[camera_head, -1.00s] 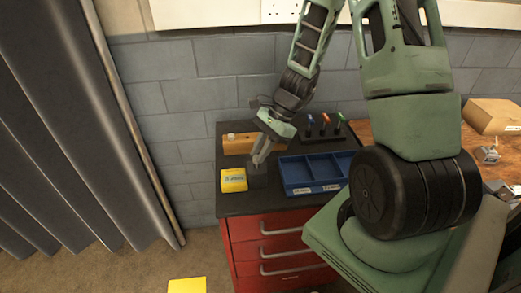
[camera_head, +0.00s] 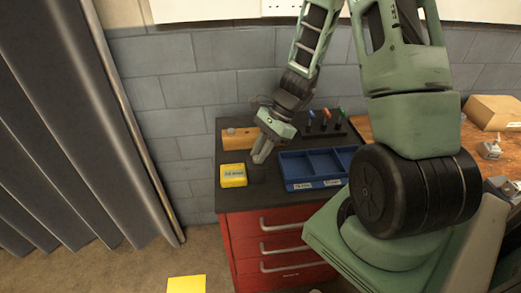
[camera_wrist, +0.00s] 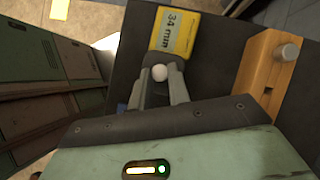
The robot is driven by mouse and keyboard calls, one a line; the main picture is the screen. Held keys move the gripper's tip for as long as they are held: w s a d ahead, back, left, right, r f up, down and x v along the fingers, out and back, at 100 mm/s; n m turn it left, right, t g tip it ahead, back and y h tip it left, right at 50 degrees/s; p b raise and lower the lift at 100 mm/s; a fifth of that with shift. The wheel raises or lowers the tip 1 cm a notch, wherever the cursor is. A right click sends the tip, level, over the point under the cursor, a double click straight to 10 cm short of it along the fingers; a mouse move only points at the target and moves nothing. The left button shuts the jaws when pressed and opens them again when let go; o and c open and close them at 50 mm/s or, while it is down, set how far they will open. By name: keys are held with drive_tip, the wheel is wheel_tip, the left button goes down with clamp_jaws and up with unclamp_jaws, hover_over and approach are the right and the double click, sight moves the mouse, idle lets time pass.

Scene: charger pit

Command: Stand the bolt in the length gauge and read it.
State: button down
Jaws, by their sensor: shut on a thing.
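The length gauge is a small dark block (camera_head: 257,176) with a yellow readout box (camera_head: 233,175) on its left, on the dark top of the red cabinet. In the wrist view the readout (camera_wrist: 175,33) shows about "34 mm". My gripper (camera_head: 259,160) points down at the dark block. In the wrist view its fingers (camera_wrist: 160,84) are shut on the bolt, whose pale round head (camera_wrist: 160,73) shows between the tips. The bolt's shank is hidden, so I cannot tell how far it sits in the gauge.
A blue tray (camera_head: 317,186) with three compartments stands right of the gauge. An orange-brown block (camera_head: 232,140) with a metal knob is behind it. A rack with coloured-handled tools (camera_head: 325,121) stands behind the tray. A wooden bench with a cardboard box (camera_head: 494,112) is at right.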

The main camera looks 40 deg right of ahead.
drive_tip(key=c, duration=1.3)
unclamp_jaws()
drive_tip(key=shift+o, duration=0.2)
drive_tip(key=v, duration=1.7)
drive_tip(key=shift+r+p, duration=0.2)
drive_tip(key=shift+p, duration=0.25)
drive_tip(key=s+a+n+g+h, duration=0.3)
drive_tip(key=a+n, duration=0.9)
drive_tip(key=a, duration=0.8)
drive_tip(key=s+a+n+t+h, duration=0.2)
drive_tip(key=s+a+n+h, duration=0.1)
drive_tip(key=s+a+n, duration=1)
drive_tip(key=n, duration=0.2)
drive_tip(key=shift+r+n, duration=0.2)
drive_tip(key=shift+n, duration=0.1)
